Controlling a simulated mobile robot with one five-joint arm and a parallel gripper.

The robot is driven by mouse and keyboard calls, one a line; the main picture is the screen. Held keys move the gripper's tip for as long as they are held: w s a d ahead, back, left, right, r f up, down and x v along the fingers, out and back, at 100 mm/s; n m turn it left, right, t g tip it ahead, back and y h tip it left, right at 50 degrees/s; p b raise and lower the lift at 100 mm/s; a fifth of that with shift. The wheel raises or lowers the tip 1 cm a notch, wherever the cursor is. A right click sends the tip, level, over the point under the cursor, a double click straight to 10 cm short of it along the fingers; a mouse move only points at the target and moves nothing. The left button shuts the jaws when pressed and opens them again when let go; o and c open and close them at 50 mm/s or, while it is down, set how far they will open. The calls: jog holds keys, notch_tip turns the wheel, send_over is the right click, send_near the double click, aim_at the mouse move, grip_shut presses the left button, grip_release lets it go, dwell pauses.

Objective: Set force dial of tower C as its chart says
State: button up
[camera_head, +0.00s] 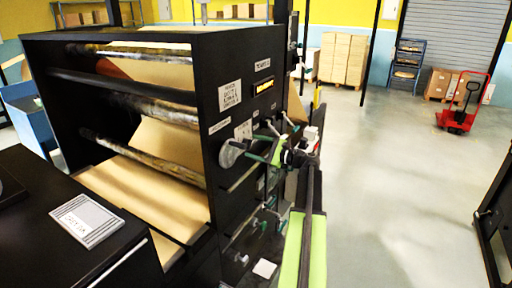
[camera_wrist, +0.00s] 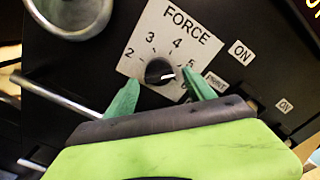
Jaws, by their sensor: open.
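The force dial (camera_wrist: 159,71) is a black round knob on a white plate (camera_wrist: 150,42) headed FORCE, with numbers 2 to 5 readable around it. Its white mark points right and slightly down, near or just below the 5; my right finger hides part of the scale there. My gripper (camera_wrist: 160,78) has green fingers apart, one on each side of the dial; I cannot tell whether they touch it. In the head view my gripper (camera_head: 278,150) is at the black tower's side panel. A white chart (camera_head: 229,95) is above left of it, its text too small to read.
A metal cylinder end (camera_wrist: 70,14) and a rod (camera_wrist: 55,96) are beside my left finger. ON labels (camera_wrist: 243,52) sit right of the plate. A card (camera_head: 87,218) lies on the dark cabinet at left. A red pallet truck (camera_head: 462,105) stands beyond open floor at right.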

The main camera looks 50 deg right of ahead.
jog(key=v, duration=1.7)
jog(key=shift+s, duration=0.15)
